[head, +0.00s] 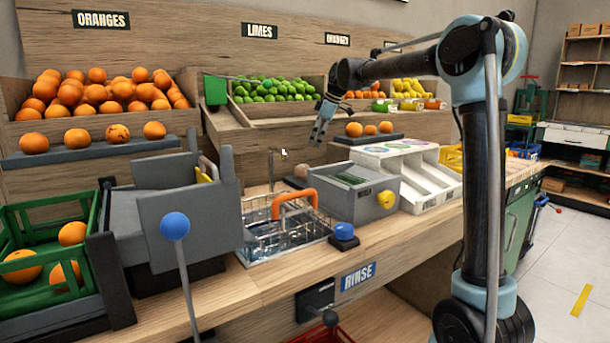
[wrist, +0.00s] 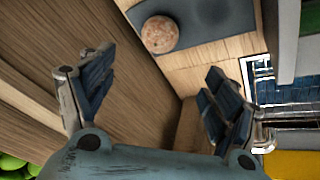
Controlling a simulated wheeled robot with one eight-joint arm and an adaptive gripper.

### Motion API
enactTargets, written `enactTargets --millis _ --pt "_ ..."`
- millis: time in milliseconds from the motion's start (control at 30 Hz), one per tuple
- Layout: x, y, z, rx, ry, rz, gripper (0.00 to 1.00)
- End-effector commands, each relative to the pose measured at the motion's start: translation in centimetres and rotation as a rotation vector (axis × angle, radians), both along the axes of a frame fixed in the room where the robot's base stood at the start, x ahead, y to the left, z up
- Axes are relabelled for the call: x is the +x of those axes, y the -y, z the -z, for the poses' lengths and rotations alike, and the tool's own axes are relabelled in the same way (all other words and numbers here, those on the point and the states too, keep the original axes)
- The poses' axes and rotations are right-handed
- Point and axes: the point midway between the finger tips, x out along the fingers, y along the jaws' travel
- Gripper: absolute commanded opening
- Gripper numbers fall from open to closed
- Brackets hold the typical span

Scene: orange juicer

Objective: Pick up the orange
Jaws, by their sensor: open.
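My gripper (head: 317,140) hangs from the arm over the back of the counter in the head view, fingers pointing down. In the wrist view its two fingers (wrist: 156,64) are wide apart with nothing between them. A round, dull orange-brown fruit (wrist: 160,34) lies on a dark grey pad beyond the fingertips there; it appears to be the brownish ball (head: 301,171) behind the sink in the head view, below my gripper. Bright oranges (head: 100,90) fill the wooden bin at left. Several more sit on the ledge (head: 75,137) below it, and three (head: 370,129) on a dark ledge right of my gripper.
A wire basket (head: 285,235) with an orange handle stands in the sink. A grey box (head: 365,190) and a white sectioned tray (head: 410,172) are right of it. A green crate (head: 45,215) with oranges and a grey machine (head: 185,215) are left. Limes (head: 270,90) lie behind my gripper.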

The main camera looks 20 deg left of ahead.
Motion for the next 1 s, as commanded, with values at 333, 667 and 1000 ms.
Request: enactTargets --millis 333,667,1000 --pt "0.9 -2.2 5.7 0.0 0.0 0.003 0.81" --pt "1.5 -3.8 9.3 0.0 0.0 0.003 0.81" --pt "1.9 -4.7 11.5 0.0 -0.001 0.004 0.81"
